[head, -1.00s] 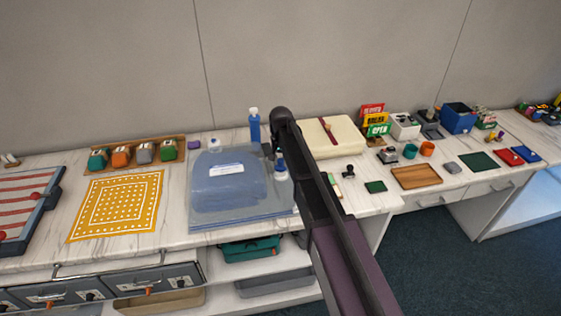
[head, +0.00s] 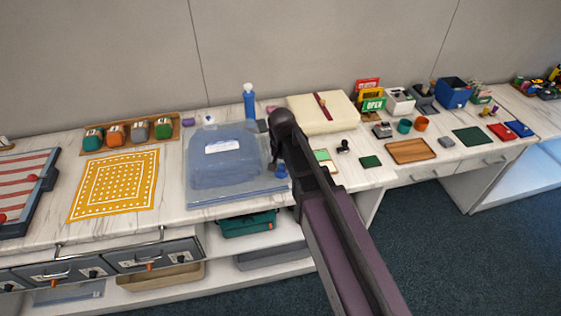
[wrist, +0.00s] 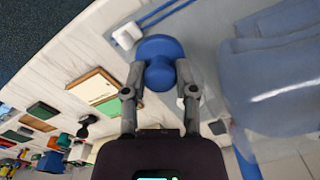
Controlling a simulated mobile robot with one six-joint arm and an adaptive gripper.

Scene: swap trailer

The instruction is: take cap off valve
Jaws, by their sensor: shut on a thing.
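A blue piece with a wide round flange and a knob, seemingly the cap (wrist: 160,47), is between my fingertips in the wrist view. My gripper (wrist: 160,74) is shut on its knob. The blue piece also shows in the head view (head: 281,171), by the right edge of the clear blue bag (head: 235,165). A white fitting with a blue tube, perhaps the valve (wrist: 127,35), lies just beside the cap in the wrist view. I cannot tell whether the cap still touches anything below it. My arm hides part of this spot in the head view.
A blue bottle (head: 249,102) stands behind the bag. A cream box (head: 323,112) is behind my arm. A yellow patterned cloth (head: 115,185) lies left, and a wooden tray (head: 413,151) lies right. The counter's front edge is close to the bag.

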